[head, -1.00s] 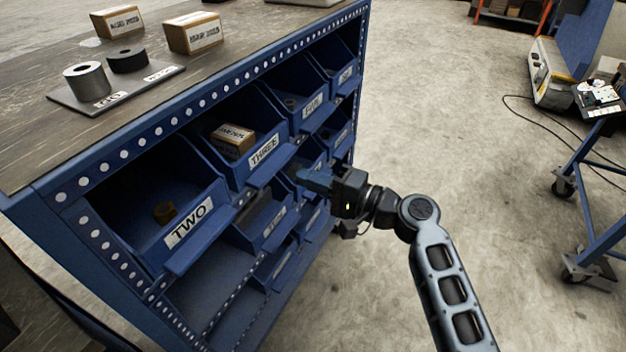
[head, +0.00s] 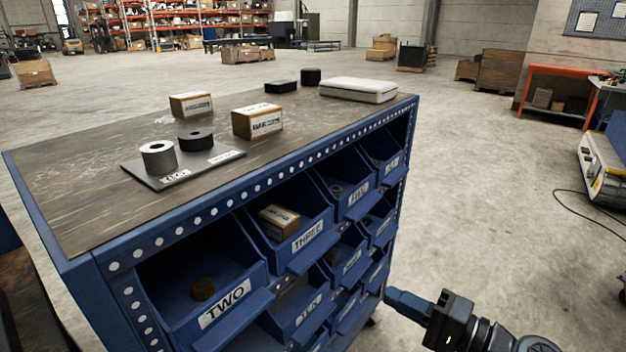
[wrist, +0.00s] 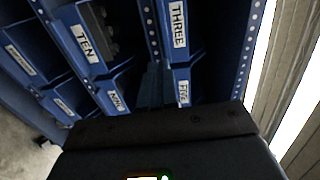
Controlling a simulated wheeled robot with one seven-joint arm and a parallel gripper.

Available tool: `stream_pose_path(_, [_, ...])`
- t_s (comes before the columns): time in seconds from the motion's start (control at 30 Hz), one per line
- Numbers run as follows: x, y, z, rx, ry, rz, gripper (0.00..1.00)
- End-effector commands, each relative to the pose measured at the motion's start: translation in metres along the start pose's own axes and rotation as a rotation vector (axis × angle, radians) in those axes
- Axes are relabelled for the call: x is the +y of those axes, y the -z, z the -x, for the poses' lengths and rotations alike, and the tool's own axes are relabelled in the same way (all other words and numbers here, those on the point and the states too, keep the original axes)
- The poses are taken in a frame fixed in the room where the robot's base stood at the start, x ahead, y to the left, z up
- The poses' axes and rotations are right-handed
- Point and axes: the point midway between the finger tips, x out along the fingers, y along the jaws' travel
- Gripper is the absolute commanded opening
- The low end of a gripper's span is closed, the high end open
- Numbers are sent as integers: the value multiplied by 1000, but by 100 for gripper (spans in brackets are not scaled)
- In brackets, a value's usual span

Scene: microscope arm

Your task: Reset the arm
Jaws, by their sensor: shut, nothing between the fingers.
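My gripper (head: 396,299) is at the lower right of the head view, to the right of the blue bin rack (head: 215,215). Its fingers look together with nothing between them. The rest of my arm runs out of the bottom right of the frame. In the wrist view, the dark gripper body fills the bottom, and the labelled bins THREE (wrist: 178,25), TEN (wrist: 84,43) and FIVE (wrist: 183,93) lie ahead of it.
The bench top holds a plate (head: 185,172) with a silver ring and a black ring, two cardboard boxes (head: 257,120), black pieces and a white case (head: 358,90). Bin TWO (head: 225,304) holds a brass piece. Open floor (head: 490,190) lies to the right.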

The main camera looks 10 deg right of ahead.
Motion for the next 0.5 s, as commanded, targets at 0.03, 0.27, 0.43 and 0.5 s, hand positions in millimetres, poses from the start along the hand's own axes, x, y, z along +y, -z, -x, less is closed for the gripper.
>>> stream_pose_path(0.03, [10, -8, 2, 15, -23, 1, 0])
stream_pose_path(0.27, [75, -59, 39, 180, -235, 87, 0])
stream_pose_path(0.43, [108, -102, 86, 298, -411, 221, 0])
stream_pose_path(0.5, [114, -118, 108, 337, -478, 289, 0])
